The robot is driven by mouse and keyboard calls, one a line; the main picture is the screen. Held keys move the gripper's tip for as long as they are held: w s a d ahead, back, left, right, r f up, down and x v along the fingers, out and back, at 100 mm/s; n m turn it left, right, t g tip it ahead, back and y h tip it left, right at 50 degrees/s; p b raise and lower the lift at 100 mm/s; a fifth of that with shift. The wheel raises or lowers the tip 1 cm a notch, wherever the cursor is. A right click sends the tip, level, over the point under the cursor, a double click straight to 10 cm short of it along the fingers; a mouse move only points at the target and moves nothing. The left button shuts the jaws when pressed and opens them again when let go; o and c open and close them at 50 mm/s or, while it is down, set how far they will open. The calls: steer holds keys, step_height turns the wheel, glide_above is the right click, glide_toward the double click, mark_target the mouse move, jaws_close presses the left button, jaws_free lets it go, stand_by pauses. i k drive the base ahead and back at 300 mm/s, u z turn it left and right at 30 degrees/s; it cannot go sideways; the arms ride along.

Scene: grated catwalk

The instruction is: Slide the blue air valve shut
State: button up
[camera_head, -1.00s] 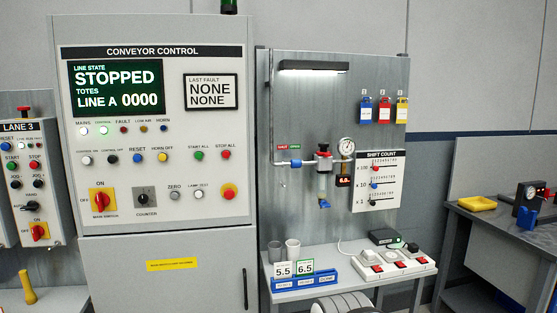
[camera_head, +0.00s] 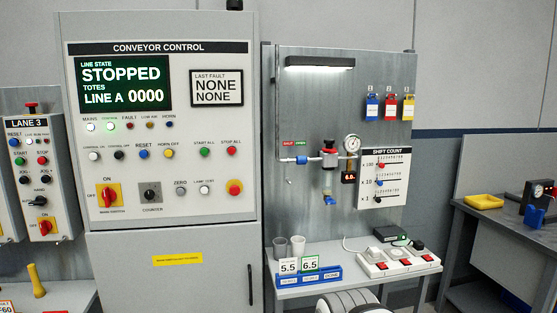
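The blue air valve (camera_head: 302,160) is a small blue sleeve on a thin white horizontal pipe on the grey back panel. A red SHUT label (camera_head: 287,143) and a green OPEN label (camera_head: 301,143) sit just above the pipe. The blue sleeve is at the right, below the OPEN label. To its right is a red-and-dark regulator (camera_head: 328,154), with a round gauge (camera_head: 352,143) and a small display reading about 6.0 (camera_head: 349,177).
A bench shelf (camera_head: 300,293) juts out below the panel, with cups, a blue block with number cards (camera_head: 310,277) and a switched power strip (camera_head: 398,261). A blue-and-yellow fitting (camera_head: 329,199) hangs below the regulator. The conveyor control cabinet (camera_head: 160,230) stands left. The space before the valve looks clear.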

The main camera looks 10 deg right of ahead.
mark_target(302, 159)
steer(key=k, duration=1.25)
steer(key=z, duration=0.55)
steer(key=i, duration=2.25)
steer(key=u, duration=0.45)
steer(key=k, duration=0.9)
steer(key=u, duration=0.2)
steer(key=i, duration=0.6)
steer(key=z, duration=0.05)
